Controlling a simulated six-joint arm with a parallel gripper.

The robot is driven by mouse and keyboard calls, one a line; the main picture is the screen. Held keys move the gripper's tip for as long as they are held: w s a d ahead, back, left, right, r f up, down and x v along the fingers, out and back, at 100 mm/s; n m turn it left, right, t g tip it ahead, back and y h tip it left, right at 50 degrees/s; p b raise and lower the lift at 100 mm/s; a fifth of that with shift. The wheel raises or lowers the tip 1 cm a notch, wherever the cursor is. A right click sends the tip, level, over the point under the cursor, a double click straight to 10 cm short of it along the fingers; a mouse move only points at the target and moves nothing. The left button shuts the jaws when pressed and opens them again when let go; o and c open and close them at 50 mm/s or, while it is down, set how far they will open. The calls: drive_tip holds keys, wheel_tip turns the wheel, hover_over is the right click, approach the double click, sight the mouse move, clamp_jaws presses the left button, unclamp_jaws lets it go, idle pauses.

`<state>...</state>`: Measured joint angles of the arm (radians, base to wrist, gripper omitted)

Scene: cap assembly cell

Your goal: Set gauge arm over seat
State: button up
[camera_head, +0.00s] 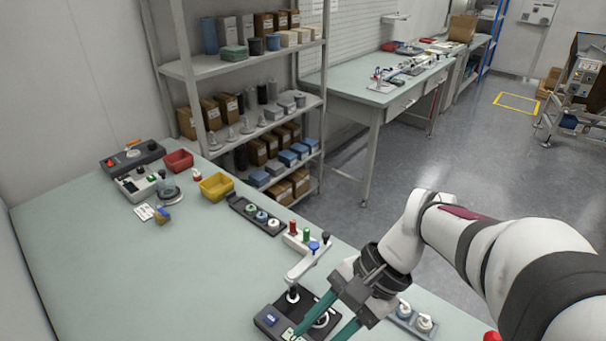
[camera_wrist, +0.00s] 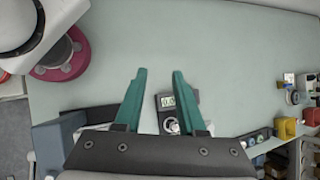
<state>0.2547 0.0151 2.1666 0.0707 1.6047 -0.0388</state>
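The gauge in the head view has a black base (camera_head: 268,320) with a small blue display and a round ringed seat (camera_head: 322,319). Its white gauge arm (camera_head: 306,265) runs from a post on the base toward the back right, ending near a black knob. It points away from the seat. My gripper (camera_head: 318,333) has two teal fingers, spread apart, in front of the base and partly hiding the seat area. In the wrist view my gripper (camera_wrist: 160,82) is open with nothing between the fingertips; a dark unit with a lit readout (camera_wrist: 167,101) shows between the fingers.
A rack with red, green and blue pegs (camera_head: 299,240) stands beside the arm's end. A black tray of round parts (camera_head: 257,215) lies behind it. Yellow (camera_head: 216,187) and red (camera_head: 179,162) bins are farther back. The table's left half (camera_head: 110,260) is clear.

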drive_tip(key=w+d+f+m+t+y, duration=0.1)
drive_tip(key=w+d+f+m+y, duration=0.15)
drive_tip(key=w, duration=0.35)
drive_tip(key=w+d+f+m+t+y, duration=0.1)
drive_tip(key=w+d+m+y, duration=0.2)
drive_tip(key=w, duration=0.4)
drive_tip(key=m+t+y, duration=0.3)
drive_tip(key=m+t, duration=0.5)
drive_tip(key=t, duration=0.1)
approach(326, 234)
drive_tip(key=x, duration=1)
drive_tip(key=shift+f, duration=0.35)
clamp_jaws()
